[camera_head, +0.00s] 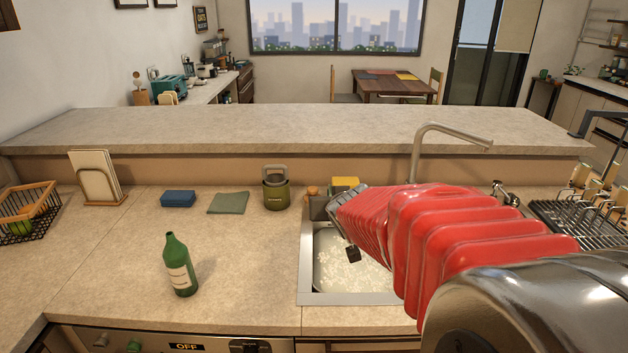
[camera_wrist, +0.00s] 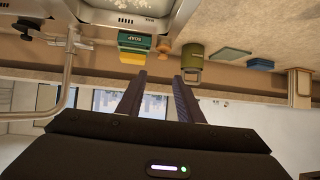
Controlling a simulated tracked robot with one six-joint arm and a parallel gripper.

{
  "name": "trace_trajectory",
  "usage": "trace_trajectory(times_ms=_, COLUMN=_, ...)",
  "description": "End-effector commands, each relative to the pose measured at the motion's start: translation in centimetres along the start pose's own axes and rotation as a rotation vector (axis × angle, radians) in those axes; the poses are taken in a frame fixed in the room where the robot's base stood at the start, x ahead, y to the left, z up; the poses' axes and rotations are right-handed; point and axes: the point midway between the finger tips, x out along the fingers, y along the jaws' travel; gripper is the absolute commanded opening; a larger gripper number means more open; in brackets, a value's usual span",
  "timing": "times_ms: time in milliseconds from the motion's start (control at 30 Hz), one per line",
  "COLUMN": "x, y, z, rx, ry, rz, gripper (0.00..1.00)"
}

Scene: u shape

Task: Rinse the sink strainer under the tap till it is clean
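The tap (camera_head: 418,150) stands behind the sink (camera_head: 306,270), its spout bent over to the right. The basin holds whitish, speckled foam or water. In the wrist view, which is upside down, the tap (camera_wrist: 69,75) is at the left and part of the sink (camera_wrist: 180,12) is at the top. My gripper (camera_wrist: 160,78) is open, with two dark fingers apart and nothing seen between them. In the head view my red arm reaches over the sink and hides much of it. I cannot make out the sink strainer in either view.
A green bottle (camera_head: 178,265) stands on the counter left of the sink. A blue sponge (camera_head: 178,198), green cloth (camera_head: 228,203) and green canister (camera_head: 276,190) lie behind it. A soap box (camera_wrist: 133,40) stands by the sink. A dish rack (camera_head: 580,218) is at the right. A raised ledge (camera_head: 250,130) runs behind.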

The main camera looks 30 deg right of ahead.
Motion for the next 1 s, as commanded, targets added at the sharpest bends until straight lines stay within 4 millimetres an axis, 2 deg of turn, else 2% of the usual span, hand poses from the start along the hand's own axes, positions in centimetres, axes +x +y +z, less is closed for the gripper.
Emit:
trace_trajectory(times_ms=33, x=1.4, y=1.9, z=-0.6, rx=0.009, ry=0.031, rz=0.035, gripper=0.33)
trace_trajectory(times_ms=200, x=5.3, y=6.0, z=-2.2, rx=0.052, ry=0.137, rz=0.059, gripper=0.33)
trace_trajectory(times_ms=500, x=10.7, y=14.2, z=-3.4, rx=0.120, ry=0.325, rz=0.086, gripper=0.33)
trace_trajectory(times_ms=800, x=13.6, y=22.0, z=-2.3, rx=0.178, ry=0.498, rz=0.090, gripper=0.33)
trace_trajectory(times_ms=1000, x=14.0, y=23.9, z=-1.9, rx=0.192, ry=0.549, rz=0.085, gripper=0.33)
